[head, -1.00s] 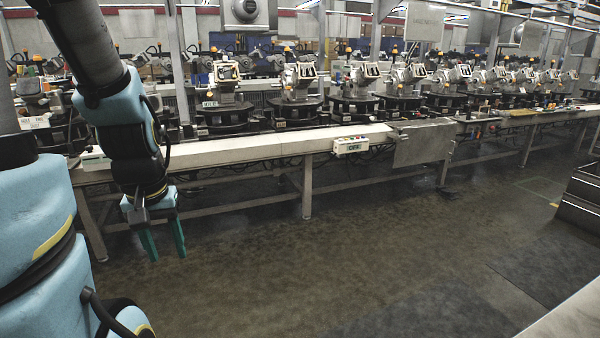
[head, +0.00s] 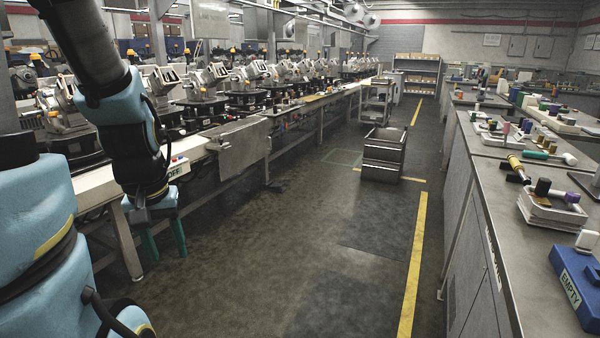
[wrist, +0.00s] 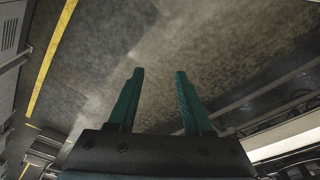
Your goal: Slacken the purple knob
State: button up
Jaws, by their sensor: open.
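My gripper (head: 165,238) hangs low at the left of the head view, fingers pointing down over the floor. It is open and empty; the wrist view also shows its two green fingers (wrist: 160,85) apart with only floor beyond them. My gripper is far from both.
The conveyor line (head: 215,140) with several fixtures runs along the left. The right bench (head: 490,210) carries trays, tools and a blue box marked EMPTY (head: 575,285). A grey drawer cabinet (head: 382,155) stands in the aisle. The floor (head: 290,250) between is clear.

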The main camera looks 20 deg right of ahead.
aim_at(571, 197)
jog(key=i+l+z, duration=0.25)
jog(key=i+z, duration=1)
jog(key=i, duration=0.15)
jog(key=i+j+z, duration=0.3)
jog(key=i+z, duration=0.15)
